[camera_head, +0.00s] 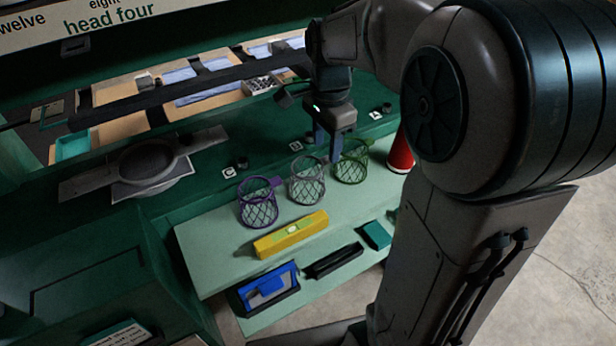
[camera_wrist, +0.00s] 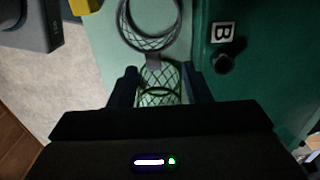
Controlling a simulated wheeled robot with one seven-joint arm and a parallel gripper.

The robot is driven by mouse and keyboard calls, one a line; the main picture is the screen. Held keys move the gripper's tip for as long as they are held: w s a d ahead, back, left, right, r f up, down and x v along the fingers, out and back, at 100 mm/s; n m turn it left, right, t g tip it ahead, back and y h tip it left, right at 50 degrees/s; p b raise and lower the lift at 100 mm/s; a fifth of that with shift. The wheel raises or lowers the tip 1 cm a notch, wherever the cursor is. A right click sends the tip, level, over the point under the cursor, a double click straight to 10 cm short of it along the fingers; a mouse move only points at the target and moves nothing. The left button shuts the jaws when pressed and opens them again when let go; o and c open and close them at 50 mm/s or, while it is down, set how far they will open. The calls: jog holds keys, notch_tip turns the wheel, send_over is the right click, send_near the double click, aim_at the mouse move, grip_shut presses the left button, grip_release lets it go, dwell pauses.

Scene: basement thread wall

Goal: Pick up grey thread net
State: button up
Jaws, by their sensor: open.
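The grey thread net (camera_head: 307,183) is a wire basket with a round rim, standing on the pale green shelf between a purple net (camera_head: 258,207) and a green net (camera_head: 351,167). My gripper (camera_head: 328,155) is open, pointing down just above and between the grey and green nets. In the wrist view the grey net's rim (camera_wrist: 149,41) lies beyond my open fingertips (camera_wrist: 160,78), with its short grey tab towards them. The green net (camera_wrist: 158,98) shows between my fingers in that view. Whether the fingers touch either net cannot be told.
A yellow spirit level (camera_head: 291,236) lies in front of the nets on the pale shelf (camera_head: 205,250). A red cone (camera_head: 401,152) stands to the right. Blue, black and teal items lie lower down. Letter plates and knobs, one marked B (camera_wrist: 223,32), line the green panel behind.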

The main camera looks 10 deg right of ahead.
aim_at(326, 158)
jog(key=shift+s+a+f, duration=0.1)
jog(key=shift+s+f, duration=0.1)
jog(key=shift+f, duration=1.4)
jog(key=shift+s+f, duration=0.2)
jog(key=shift+f, duration=1.35)
grip_shut()
